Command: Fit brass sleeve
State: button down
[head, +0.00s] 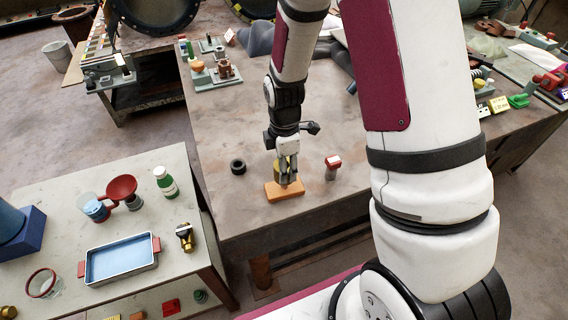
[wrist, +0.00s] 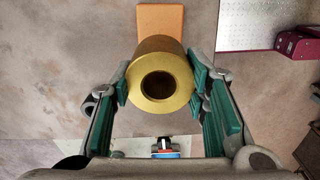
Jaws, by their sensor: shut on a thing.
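My gripper (head: 288,178) points down over the far table, above an orange block (head: 285,191). It is shut on the brass sleeve (wrist: 178,62), a yellow-gold hollow cylinder. In the wrist view the green finger pads press on both its sides, and its dark bore faces the camera. The orange block also shows in the wrist view (wrist: 160,20), past the sleeve's far end. In the head view the sleeve is mostly hidden by the fingers. I cannot tell whether it touches the block.
A black ring (head: 238,167) lies left of my gripper and a red-topped grey piece (head: 333,166) stands to its right. Fittings (head: 212,70) sit at the table's back left. A side table (head: 60,180) at left carries a blue tray (head: 120,262), a red funnel and a green bottle.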

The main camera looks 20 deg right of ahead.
jog(key=shift+f+b, duration=0.7)
jog(key=shift+f, duration=1.45)
jog(key=c, duration=0.8)
grip_release()
jog(key=shift+c, duration=0.2)
notch_tip(320, 180, up, 12)
jog(key=s+r+m+t, duration=0.2)
jog(key=s+r+m, duration=0.6)
jog(key=r, duration=0.3)
jog(key=s+r+m+t, duration=0.3)
jog(key=s+r+m, duration=0.6)
jog(key=r, duration=0.3)
jog(key=shift+t, duration=0.3)
